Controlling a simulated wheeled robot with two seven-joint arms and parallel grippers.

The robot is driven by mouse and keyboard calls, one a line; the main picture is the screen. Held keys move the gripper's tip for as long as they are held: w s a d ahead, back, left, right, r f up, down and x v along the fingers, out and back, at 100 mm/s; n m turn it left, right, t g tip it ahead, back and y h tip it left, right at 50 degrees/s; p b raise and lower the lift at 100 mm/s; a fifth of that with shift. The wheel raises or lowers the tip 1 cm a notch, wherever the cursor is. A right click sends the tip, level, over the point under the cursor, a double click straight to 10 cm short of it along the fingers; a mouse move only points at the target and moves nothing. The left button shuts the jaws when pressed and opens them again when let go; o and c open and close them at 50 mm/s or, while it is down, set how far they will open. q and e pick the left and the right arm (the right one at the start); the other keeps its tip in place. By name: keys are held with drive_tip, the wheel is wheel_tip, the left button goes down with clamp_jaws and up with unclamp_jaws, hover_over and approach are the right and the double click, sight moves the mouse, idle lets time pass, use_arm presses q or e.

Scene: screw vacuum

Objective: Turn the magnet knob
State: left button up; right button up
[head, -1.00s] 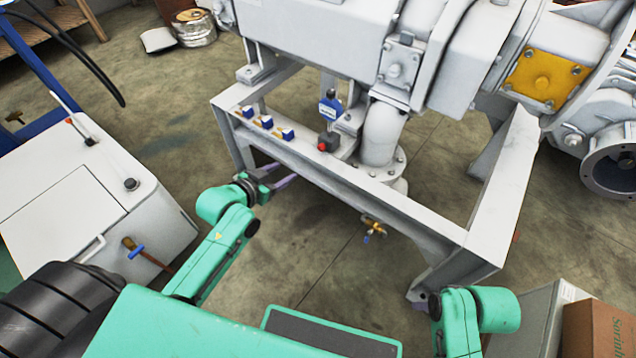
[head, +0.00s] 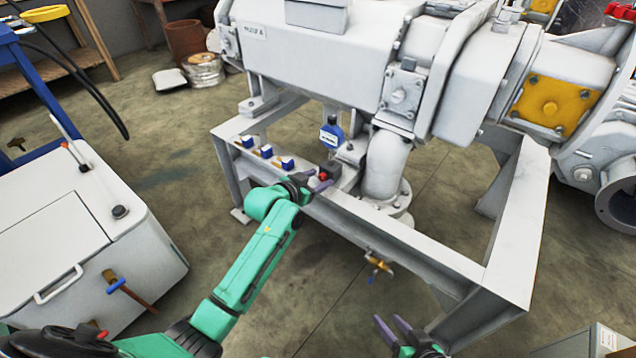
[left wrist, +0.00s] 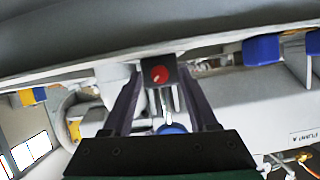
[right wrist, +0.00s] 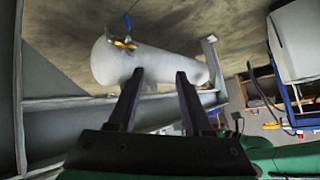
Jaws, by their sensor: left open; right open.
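The magnet knob (head: 323,177) is a red round knob on the front of a small black block (head: 332,167) on the grey frame's beam, below a blue dial gauge (head: 331,133). My left gripper (head: 313,182) is open and close in front of the block. In the left wrist view the red knob (left wrist: 159,75) faces me between the fingertips; I cannot tell whether they touch the block. My right gripper (head: 390,322) is open and empty near the bottom of the head view. In the right wrist view its fingers (right wrist: 160,76) are apart before a pale pipe.
Several blue-handled valves (head: 265,151) sit left of the block on the beam. A brass valve (head: 378,263) hangs below the beam. A large white pump (head: 335,60) stands above. A white cabinet (head: 65,225) is at the left. Open floor lies before the frame.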

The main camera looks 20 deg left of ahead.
use_arm(q)
clamp_jaws()
